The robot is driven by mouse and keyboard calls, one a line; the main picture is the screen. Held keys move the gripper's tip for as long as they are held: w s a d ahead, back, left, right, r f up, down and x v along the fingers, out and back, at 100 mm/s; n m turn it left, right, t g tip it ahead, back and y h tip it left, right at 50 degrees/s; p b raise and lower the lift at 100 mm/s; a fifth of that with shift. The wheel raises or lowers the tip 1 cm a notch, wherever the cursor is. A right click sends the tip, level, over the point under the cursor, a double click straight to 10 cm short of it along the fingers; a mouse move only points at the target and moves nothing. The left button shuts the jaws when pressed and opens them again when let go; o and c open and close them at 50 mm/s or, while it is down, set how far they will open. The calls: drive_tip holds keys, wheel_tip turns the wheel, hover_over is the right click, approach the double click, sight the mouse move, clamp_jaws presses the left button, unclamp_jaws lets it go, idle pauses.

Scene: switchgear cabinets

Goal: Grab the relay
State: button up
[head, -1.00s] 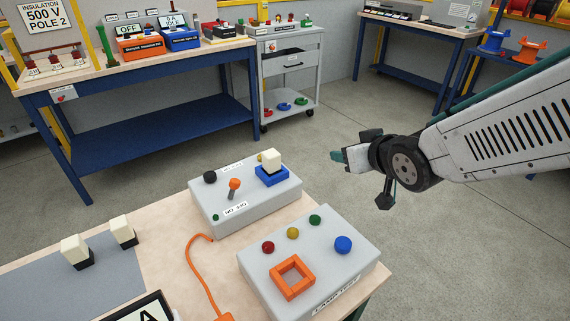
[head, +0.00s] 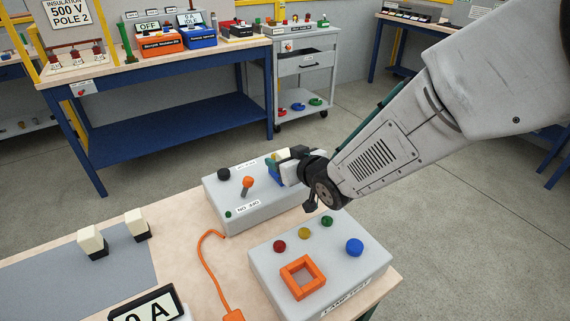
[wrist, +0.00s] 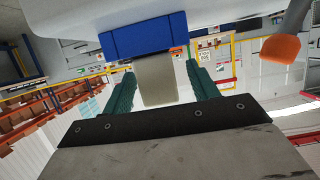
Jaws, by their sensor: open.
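A cream relay (wrist: 158,82) sits in a blue socket (wrist: 143,37) on the grey test box at the back of the near table. In the head view the relay (head: 283,156) is partly hidden by my gripper (head: 279,165). In the wrist view my gripper (wrist: 161,76) is open, with one teal finger on each side of the relay. Gaps show between the relay and both fingers. Two more cream relays with black bases, a left one (head: 91,241) and a right one (head: 137,224), stand on the grey mat (head: 60,285).
The grey test box (head: 228,203) has an orange-tipped lever (head: 248,182) beside the socket. A lamp test box (head: 262,265) with coloured buttons and an orange square frame (head: 302,277) stands in front. An orange cable (head: 203,262) lies on the table.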

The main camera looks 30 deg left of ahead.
drive_tip(key=c, duration=1.1)
